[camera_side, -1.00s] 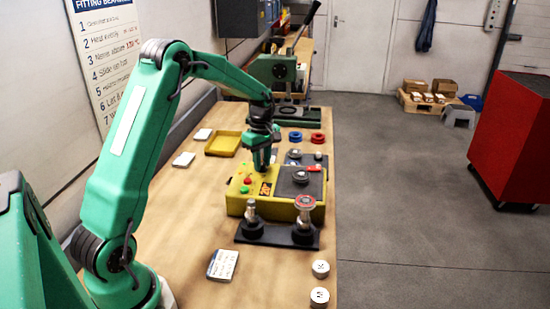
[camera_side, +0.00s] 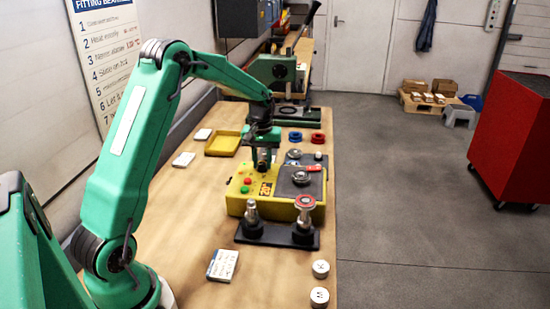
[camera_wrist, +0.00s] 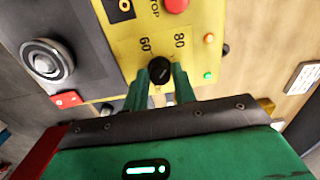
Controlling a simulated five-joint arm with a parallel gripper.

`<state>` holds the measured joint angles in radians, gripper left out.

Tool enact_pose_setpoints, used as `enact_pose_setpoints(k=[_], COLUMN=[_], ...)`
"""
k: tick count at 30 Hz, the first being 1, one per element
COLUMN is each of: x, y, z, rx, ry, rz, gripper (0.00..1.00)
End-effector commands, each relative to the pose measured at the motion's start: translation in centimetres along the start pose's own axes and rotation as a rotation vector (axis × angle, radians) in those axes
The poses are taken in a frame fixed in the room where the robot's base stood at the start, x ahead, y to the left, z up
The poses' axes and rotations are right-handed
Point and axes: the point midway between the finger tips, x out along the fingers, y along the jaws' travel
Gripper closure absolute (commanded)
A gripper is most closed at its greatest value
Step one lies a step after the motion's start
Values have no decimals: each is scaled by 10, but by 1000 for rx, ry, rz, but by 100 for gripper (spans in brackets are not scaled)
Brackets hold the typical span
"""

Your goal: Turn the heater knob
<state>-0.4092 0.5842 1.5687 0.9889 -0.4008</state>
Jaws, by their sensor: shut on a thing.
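The heater (camera_side: 236,204) is a yellow box with a dark top plate (camera_side: 300,186) on the wooden bench. Its black knob (camera_wrist: 160,71) shows in the wrist view, between the printed marks 60 and 80. My gripper (camera_wrist: 161,85) is shut on the knob, with one green finger on each side of it. In the side view my gripper (camera_side: 264,166) points down at the back of the yellow panel, and the knob is hard to make out there. A red button (camera_wrist: 176,5), an orange light and a green light sit on the panel near the knob.
Two posts on a dark base (camera_side: 278,236) stand in front of the heater, one with a red-rimmed ring (camera_side: 306,203). A yellow tray (camera_side: 223,144), a red ring (camera_side: 318,138) and a blue ring (camera_side: 295,136) lie behind. The bench's front left is mostly clear.

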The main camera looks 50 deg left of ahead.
Motion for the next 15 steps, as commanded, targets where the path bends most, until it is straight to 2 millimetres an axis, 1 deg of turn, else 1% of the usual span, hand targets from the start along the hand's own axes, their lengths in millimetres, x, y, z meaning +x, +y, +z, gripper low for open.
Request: enact_pose_setpoints(k=[6, 15], x=[-1, -1], y=[0, 0], z=[0, 0], rx=[129, 198], ry=[1, 1], rz=[0, 0], gripper=[96, 96])
